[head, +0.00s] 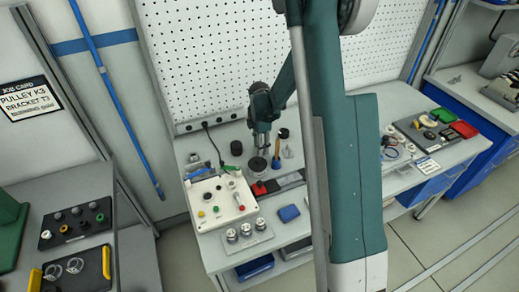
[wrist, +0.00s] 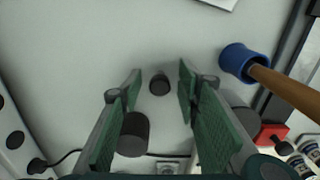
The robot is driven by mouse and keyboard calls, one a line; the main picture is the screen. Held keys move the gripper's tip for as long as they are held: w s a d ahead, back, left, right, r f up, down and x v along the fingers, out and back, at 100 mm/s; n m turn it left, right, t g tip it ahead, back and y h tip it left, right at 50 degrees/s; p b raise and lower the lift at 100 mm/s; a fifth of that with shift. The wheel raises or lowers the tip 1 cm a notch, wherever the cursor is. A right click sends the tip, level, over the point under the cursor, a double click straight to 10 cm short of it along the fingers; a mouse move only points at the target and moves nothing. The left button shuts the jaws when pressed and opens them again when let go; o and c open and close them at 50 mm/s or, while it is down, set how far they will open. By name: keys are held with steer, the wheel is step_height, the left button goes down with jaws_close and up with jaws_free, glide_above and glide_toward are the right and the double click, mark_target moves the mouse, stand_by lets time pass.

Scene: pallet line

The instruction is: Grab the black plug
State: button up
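My gripper (wrist: 158,78) is open and empty, its two green-padded fingers pointing down at the bench. In the wrist view a small black cylinder (wrist: 160,84) lies in the gap between the fingertips, apart from both. A larger dark cylinder (wrist: 134,134) stands closer to the camera beside the left finger. I cannot tell for certain which is the black plug. In the head view my gripper (head: 264,150) is above the back of the bench, with a dark round piece (head: 257,165) below it and another black cylinder (head: 236,147) to its left.
A blue-headed tool (wrist: 240,62) with a wooden handle is right of the fingers. A white control box (head: 220,200) with a black cable stands in front. A pegboard (head: 215,60) rises behind.

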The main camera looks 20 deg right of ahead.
stand_by(0.3)
steer(key=c, duration=0.9)
steer(key=shift+o, duration=0.2)
steer(key=shift+r, duration=0.15)
steer(key=shift+r, duration=4.9)
